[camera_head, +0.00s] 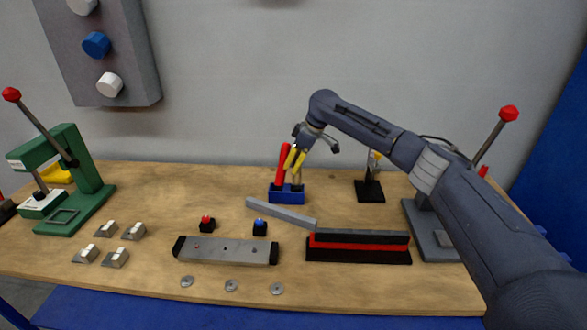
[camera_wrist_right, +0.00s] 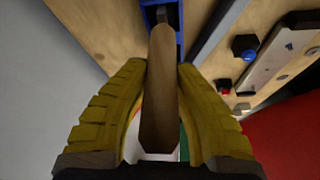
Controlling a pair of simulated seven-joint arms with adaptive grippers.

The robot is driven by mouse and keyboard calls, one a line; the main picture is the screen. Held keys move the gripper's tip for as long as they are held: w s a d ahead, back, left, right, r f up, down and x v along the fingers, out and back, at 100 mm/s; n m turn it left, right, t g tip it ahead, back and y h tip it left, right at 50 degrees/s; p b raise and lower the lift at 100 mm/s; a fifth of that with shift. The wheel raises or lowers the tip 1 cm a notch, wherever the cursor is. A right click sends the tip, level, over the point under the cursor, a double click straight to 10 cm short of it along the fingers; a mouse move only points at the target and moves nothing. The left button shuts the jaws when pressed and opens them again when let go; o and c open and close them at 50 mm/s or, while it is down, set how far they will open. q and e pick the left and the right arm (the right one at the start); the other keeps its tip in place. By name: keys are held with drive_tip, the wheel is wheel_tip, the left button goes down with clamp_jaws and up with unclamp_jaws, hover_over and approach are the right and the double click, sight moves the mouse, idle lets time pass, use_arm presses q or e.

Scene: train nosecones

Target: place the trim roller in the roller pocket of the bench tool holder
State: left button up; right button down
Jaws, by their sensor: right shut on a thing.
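The blue bench tool holder (camera_head: 287,196) stands on the bench near the middle, with a red-handled tool (camera_head: 283,158) upright in its left part. My right gripper (camera_head: 294,166) is over the holder's right part, its yellow fingers shut on the trim roller (camera_head: 297,181). In the right wrist view the trim roller's brown handle (camera_wrist_right: 160,95) lies between the yellow fingers (camera_wrist_right: 163,78). Its far end points at the blue holder (camera_wrist_right: 151,14), where a grey part shows at the opening. How deep the roller sits in the pocket is hidden. My left gripper is not in view.
A grey bar (camera_head: 281,213) lies just in front of the holder. Red (camera_head: 207,223) and blue (camera_head: 260,228) buttons, a long grey block (camera_head: 226,250) and a black-and-red fixture (camera_head: 358,247) are nearer.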

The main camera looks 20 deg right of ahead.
drive_tip(key=shift+f, duration=0.85)
drive_tip(key=c, duration=1.1)
unclamp_jaws()
drive_tip(key=shift+c, duration=0.2)
drive_tip(key=v, duration=1.2)
